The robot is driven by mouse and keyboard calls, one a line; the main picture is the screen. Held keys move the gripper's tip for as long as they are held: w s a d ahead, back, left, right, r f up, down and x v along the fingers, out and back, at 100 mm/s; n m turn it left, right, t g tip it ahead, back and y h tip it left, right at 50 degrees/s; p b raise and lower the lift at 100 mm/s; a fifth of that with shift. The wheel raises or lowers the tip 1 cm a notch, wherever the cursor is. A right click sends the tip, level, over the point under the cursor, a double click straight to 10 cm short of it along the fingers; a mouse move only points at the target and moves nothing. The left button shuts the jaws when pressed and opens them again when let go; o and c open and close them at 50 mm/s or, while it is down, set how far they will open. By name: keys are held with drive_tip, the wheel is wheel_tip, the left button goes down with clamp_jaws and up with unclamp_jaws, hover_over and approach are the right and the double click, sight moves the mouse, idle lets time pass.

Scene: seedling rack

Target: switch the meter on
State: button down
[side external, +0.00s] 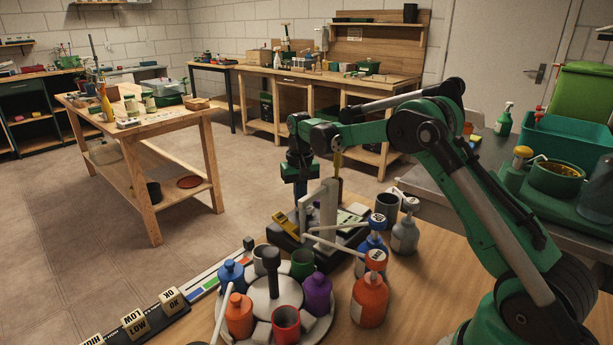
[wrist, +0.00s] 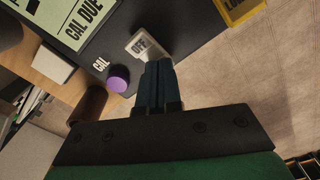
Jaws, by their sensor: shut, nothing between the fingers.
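The meter is a dark panel (wrist: 118,50) in the wrist view, with a pale piece marked OFF (wrist: 141,44), a purple knob (wrist: 118,78) marked CAL and a pale green CAL DUE label (wrist: 62,25). My gripper (wrist: 157,66) is shut and empty. Its fingertips are right at the OFF piece and cover its lower end; I cannot tell if they touch it. In the side view my gripper (side external: 300,204) points down over the dark device base (side external: 287,229), beside a pale upright post (side external: 328,206). The switch itself is not clear there.
A round carousel (side external: 262,310) with coloured bottles stands in front. Pump bottles, orange (side external: 369,299) and grey (side external: 405,236), stand right of the device.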

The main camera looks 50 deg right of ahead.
drive_tip(key=shift+r, duration=3.5)
